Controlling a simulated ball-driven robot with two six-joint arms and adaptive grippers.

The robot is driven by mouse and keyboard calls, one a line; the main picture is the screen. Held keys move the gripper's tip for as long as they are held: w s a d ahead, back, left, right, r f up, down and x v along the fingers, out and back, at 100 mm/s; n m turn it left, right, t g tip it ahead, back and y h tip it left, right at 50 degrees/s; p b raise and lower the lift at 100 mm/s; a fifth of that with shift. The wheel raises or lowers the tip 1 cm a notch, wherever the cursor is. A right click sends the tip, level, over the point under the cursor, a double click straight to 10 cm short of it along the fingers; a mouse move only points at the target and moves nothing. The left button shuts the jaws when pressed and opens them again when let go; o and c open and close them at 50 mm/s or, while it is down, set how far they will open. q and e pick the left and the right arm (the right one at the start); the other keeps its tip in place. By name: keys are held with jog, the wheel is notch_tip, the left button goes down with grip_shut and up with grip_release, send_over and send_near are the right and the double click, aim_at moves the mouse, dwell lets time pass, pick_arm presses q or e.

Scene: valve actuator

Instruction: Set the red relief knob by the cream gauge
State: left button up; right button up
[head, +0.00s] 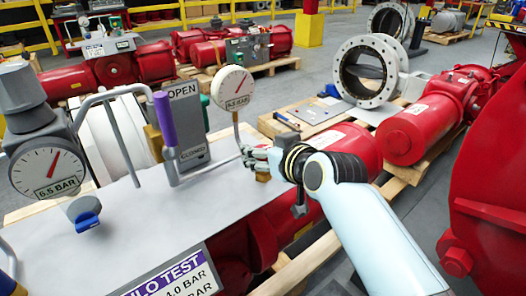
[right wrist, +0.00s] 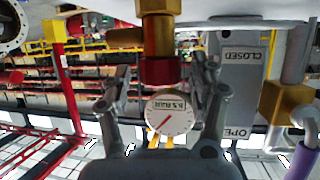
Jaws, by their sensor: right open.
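The cream gauge (head: 232,88) stands on a thin stem above the grey panel, with a red needle toward its upper right and a label that seems to read 6.5 BAR. It also shows, upside down, in the right wrist view (right wrist: 167,112). The red relief knob (right wrist: 160,71) sits on a brass fitting (right wrist: 157,35) in the right wrist view. My left gripper is out of view.
A grey gauge (head: 48,170) reading 6.5 BAR stands at the left. A purple-gripped lever (head: 165,118) and an OPEN/CLOSED plate (head: 188,110) rise from the panel left of my right gripper. Red actuators (head: 405,135) on pallets lie to the right.

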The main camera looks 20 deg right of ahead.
jog(key=shift+w+a+f, duration=0.1)
jog(key=shift+w, duration=0.15)
jog(key=c, duration=1.2)
